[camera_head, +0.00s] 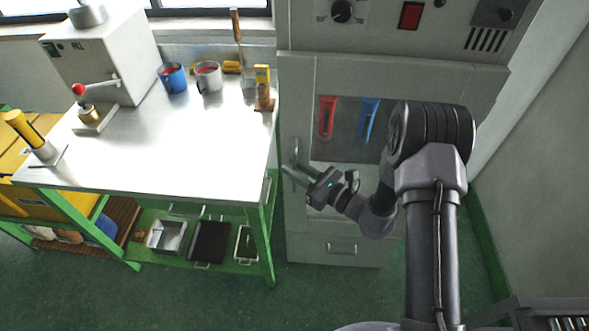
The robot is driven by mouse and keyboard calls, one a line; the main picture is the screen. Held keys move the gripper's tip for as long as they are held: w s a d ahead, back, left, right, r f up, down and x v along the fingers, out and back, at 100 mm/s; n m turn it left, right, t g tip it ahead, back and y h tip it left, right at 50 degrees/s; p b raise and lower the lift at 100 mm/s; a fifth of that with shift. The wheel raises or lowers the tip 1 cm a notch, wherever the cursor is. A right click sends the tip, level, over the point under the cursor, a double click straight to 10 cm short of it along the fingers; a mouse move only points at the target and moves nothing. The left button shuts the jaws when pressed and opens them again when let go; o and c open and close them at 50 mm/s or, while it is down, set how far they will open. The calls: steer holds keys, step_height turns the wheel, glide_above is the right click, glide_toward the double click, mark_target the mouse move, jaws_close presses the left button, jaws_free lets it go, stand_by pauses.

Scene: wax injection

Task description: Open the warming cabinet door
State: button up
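The warming cabinet (400,77) is a tall grey unit at the centre right. Its door has a dark window (345,140), through which a red item (327,118) and a blue item (368,120) show. The door appears shut. A vertical handle (296,150) is at the door's left edge. My gripper (292,171) is at this handle's lower part, with its fingers pointing left. The fingers overlap the handle in the picture, and I cannot tell whether they touch or grip it. My arm hides the right part of the door.
A steel-topped bench (190,140) with a green frame stands close at the left, holding mugs (208,78) and tools. Trays (209,241) lie on its lower shelf. A drawer (341,247) is below the door. Green floor is clear in front; a wall is at the right.

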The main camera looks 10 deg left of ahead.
steer(key=shift+c, duration=0.2)
jaws_close()
stand_by(1.2)
